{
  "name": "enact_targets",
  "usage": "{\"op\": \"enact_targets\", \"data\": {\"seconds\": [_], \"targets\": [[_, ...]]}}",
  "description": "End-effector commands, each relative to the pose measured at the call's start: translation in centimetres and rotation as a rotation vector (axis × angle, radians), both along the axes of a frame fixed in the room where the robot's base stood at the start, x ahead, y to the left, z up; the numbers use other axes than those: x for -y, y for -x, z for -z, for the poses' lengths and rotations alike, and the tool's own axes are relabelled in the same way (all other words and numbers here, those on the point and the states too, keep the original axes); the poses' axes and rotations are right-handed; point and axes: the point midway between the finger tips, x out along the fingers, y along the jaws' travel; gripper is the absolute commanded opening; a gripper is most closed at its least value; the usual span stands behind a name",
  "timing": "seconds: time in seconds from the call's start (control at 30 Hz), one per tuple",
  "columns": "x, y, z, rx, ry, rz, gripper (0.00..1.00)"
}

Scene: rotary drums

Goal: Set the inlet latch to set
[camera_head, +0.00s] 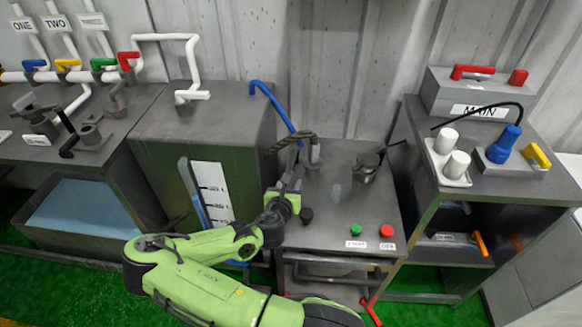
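I cannot pick out the inlet latch for certain, as no readable label names it. A grey upright fitting (314,153) with a brown ribbed hose (290,141) stands at the back left of the middle grey cabinet (335,215). A short grey cylinder (365,172) with a thin dark lever stands to its right. My green arm reaches in from the bottom. My gripper (292,180) is at the cabinet's left edge, just in front of and below the hose. Its fingers are small and dark against the grey, so I cannot tell their opening or any contact.
A black knob (306,214), green button (356,230) and red button (386,231) sit on the middle cabinet. Left stands a tank with a white scale (212,190) and a blue pipe (272,103).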

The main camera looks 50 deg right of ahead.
Motion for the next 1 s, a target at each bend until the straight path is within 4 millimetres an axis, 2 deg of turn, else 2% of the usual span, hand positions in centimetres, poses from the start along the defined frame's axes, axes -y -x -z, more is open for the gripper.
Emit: {"op": "enact_targets", "data": {"seconds": [0.03, 0.1, 0.27, 0.8, 1.0], "targets": [[-0.7, -0.1, -0.9, 0.013, -0.031, -0.017, 0.43], [-1.3, -0.3, -1.4, 0.021, -0.059, -0.038, 0.43], [-1.0, -1.0, -1.1, 0.026, -0.074, -0.053, 0.43], [8.6, -7.7, 4.2, 0.023, -0.074, -0.051, 0.43], [10.1, -8.9, 4.7, 0.023, -0.074, -0.051, 0.43]]}}
